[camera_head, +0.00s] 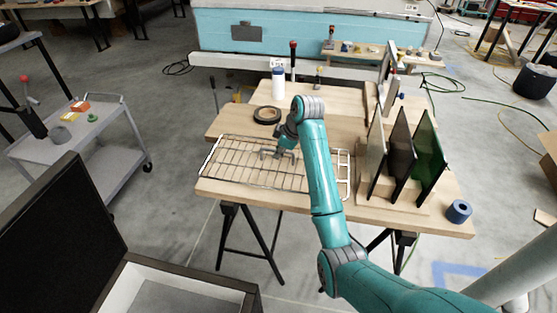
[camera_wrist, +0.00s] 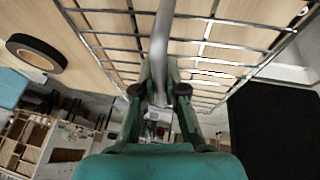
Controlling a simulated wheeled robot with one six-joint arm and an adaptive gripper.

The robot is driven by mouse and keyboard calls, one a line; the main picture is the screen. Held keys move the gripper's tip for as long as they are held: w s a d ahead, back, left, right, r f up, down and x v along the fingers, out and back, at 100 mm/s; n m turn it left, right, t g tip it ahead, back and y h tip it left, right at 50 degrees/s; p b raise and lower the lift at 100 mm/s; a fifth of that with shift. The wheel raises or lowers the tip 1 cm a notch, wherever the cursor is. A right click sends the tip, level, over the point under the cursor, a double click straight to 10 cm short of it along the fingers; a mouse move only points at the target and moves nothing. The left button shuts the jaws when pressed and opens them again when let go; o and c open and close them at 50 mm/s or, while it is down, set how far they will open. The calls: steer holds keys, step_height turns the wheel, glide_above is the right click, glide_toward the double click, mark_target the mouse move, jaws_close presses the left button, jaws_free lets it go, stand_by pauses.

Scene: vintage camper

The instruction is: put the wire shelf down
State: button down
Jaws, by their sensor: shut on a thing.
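The wire shelf (camera_head: 240,163) is a flat grey metal grid, seen over the left part of the wooden worktable (camera_head: 440,222). It looks roughly level with the tabletop; I cannot tell whether it rests on the wood or hangs just above it. My gripper (camera_head: 277,152) is near the middle of the shelf, shut on a bar of it. In the wrist view my gripper (camera_wrist: 159,92) closes on a blurred grey bar, and the shelf's wires (camera_wrist: 205,45) spread behind it over wood. The exact contact is partly hidden by the fingers.
A black tape roll (camera_head: 267,115) and a white bottle (camera_head: 278,84) stand behind the shelf. Upright dark panels in a wooden rack (camera_head: 400,192) stand on the right, close to the shelf's right end. A blue roll (camera_head: 459,211) is at the right corner.

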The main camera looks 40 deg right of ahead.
mark_target(277, 162)
steer(key=shift+f, duration=1.8)
steer(key=c, duration=1.2)
jaws_free()
steer(key=shift+f, duration=0.1)
steer(key=shift+c, duration=0.2)
